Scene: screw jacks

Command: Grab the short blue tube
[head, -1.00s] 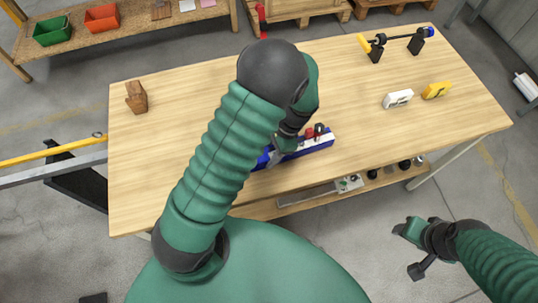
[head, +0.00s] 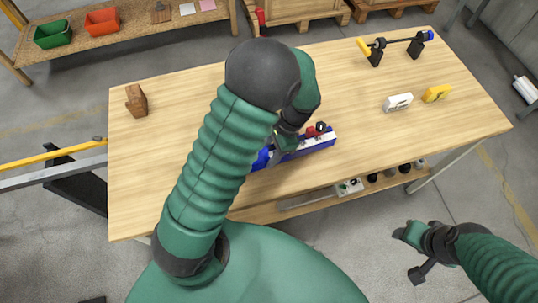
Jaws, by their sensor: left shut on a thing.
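A long blue-and-grey holder (head: 315,146) lies on the table near its front edge, with small red and dark parts on top. My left gripper (head: 284,144) is low over its left part, largely hidden by my own arm. It is shut on the short blue tube (head: 262,158), whose bright blue end shows just left of the gripper. The rest of the tube is hidden. I cannot tell whether the tube is clear of the holder. My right gripper (head: 408,240) hangs off the table at the lower right, away from these things; its jaw opening is unclear.
The wooden table (head: 200,95) has free room on its left and middle. A wooden block (head: 136,101) stands at the left. A shelf (head: 265,212) lies below.

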